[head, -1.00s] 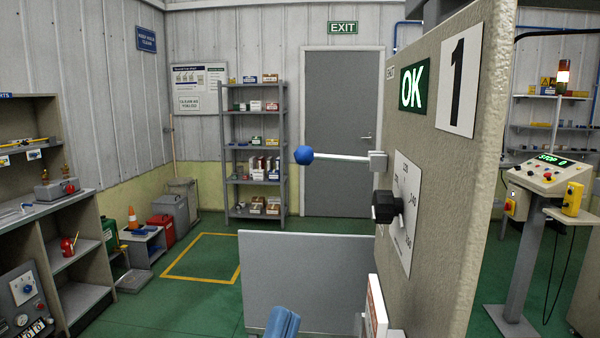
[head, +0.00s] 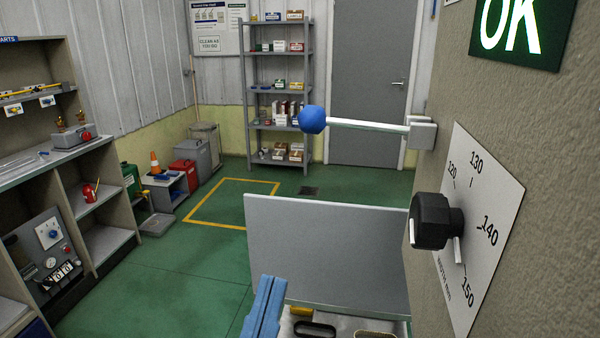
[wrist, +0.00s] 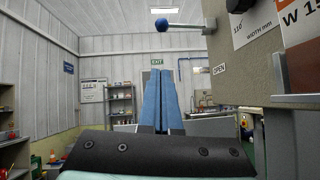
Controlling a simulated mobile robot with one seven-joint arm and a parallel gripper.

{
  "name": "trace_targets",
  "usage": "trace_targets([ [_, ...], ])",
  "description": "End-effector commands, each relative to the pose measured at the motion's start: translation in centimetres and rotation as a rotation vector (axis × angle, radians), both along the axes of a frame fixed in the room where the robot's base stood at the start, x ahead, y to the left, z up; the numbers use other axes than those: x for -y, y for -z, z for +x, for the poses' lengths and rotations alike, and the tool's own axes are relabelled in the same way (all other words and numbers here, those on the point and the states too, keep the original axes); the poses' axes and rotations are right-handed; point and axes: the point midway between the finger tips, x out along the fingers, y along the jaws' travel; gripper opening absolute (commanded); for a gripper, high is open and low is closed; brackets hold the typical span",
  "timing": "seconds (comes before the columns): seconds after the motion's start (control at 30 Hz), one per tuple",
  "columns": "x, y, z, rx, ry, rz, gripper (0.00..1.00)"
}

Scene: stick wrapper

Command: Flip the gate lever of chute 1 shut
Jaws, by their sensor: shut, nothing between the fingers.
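The gate lever is a pale rod with a blue ball (head: 312,119) at its end. It sticks out nearly level to the left from a grey bracket (head: 421,133) on the beige panel (head: 540,150). In the wrist view the ball (wrist: 162,24) is above the fingertips, with clear space between. My gripper (head: 270,282) has blue fingers, shut and empty, below and left of the lever in the head view. In the wrist view its fingers (wrist: 160,74) point forward, side by side.
A black knob (head: 434,222) with a width dial (head: 490,200) stands out from the panel below the lever. A grey plate (head: 320,250) stands upright beyond my gripper. Shelving (head: 95,240) lines the left. The green floor between is open.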

Motion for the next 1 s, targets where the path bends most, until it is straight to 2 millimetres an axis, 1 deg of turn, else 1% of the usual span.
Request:
trace_targets([
  [0.13,0.3,-0.9,0.8,0.001,0.002,0.001,0.00],
  [0.23,0.7,-2.1,2.0,0.003,0.003,0.001,0.00],
  [0.6,2.6,-7.1,7.9,0.002,0.001,0.002,0.00],
  [0.7,2.7,-8.4,7.8,0.001,0.000,0.002,0.00],
  [0.8,2.9,-9.2,7.9,0.001,-0.001,0.001,0.00],
  [1.0,3.1,-10.0,8.0,0.001,0.000,0.001,0.00],
])
